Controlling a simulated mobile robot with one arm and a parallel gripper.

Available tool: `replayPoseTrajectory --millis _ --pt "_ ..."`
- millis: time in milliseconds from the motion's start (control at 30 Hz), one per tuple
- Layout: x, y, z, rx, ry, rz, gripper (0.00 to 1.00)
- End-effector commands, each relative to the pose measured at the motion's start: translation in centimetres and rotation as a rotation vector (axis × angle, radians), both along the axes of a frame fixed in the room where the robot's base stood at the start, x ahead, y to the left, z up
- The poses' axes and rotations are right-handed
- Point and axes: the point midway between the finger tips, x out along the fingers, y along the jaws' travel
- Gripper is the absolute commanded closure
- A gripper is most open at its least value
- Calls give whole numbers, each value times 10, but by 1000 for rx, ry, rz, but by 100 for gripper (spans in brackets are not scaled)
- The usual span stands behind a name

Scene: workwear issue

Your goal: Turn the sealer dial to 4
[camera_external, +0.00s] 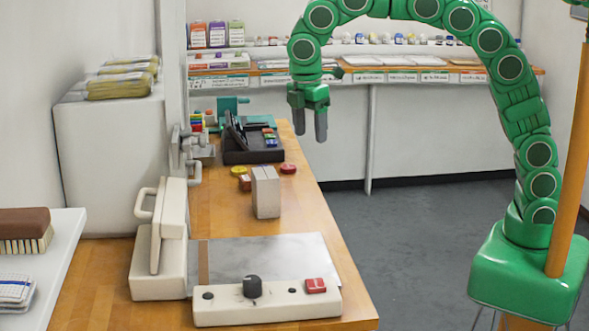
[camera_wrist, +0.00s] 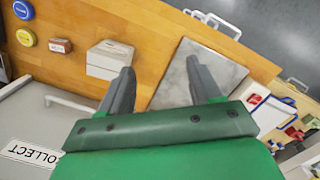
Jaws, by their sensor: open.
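The sealer (camera_external: 265,301) is a cream unit at the near end of the wooden bench, with a grey metal plate (camera_external: 268,258) behind its front panel. Its black dial (camera_external: 252,286) stands on that panel, left of a red switch (camera_external: 316,285). The dial's numbers are too small to read. In the wrist view my gripper's fingers (camera_wrist: 155,85) are apart, with the grey plate (camera_wrist: 195,72) partly behind the right one; the dial is not visible there.
A pale box (camera_external: 266,192) stands on the bench beyond the sealer, near round red and yellow items (camera_external: 288,168). A cream lever-like part (camera_external: 160,240) rises at the sealer's left. Grey floor (camera_external: 430,220) lies open to the right.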

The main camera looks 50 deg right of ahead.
Motion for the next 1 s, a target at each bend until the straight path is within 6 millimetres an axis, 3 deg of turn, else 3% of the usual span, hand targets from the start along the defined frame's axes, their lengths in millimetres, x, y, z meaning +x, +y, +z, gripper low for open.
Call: replayPoseTrajectory --millis 233,467,667,1000 --pt "3 86 -15 11 -3 245 37" --pt "-11 164 -31 22 4 476 37" --pt "-35 232 -48 40 8 682 37" --pt "-97 331 -78 78 25 1015 37"
